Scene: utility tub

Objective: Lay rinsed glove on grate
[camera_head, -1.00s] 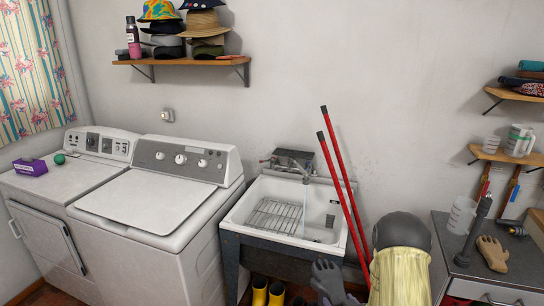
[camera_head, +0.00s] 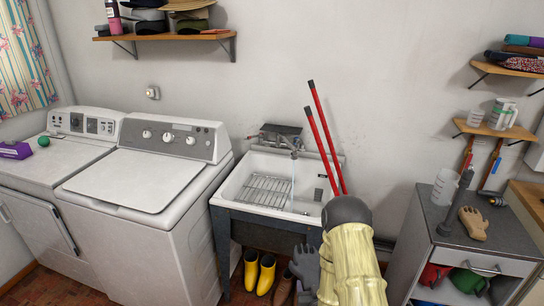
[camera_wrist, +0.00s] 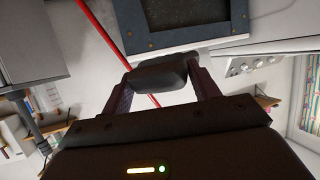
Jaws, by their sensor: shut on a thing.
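A dark grey glove (camera_head: 305,268) is low in the head view, in front of the tub, beside my yellow-sleeved arm. In the wrist view my gripper (camera_wrist: 160,80) is shut on the glove (camera_wrist: 157,71), a dark bulge between its two fingers. The fingers are hidden behind my arm in the head view. The wire grate (camera_head: 264,190) lies in the left part of the white utility tub (camera_head: 240,172). It is bare. Water (camera_head: 292,182) runs from the faucet (camera_head: 292,146) into the tub, right of the grate.
Two red poles (camera_head: 328,145) lean at the tub's right side. A white washer (camera_head: 140,185) stands left of the tub. Yellow boots (camera_head: 266,274) stand under it. A cabinet (camera_head: 470,235) at right carries a tan glove (camera_head: 472,222) and a clear jug (camera_head: 444,187).

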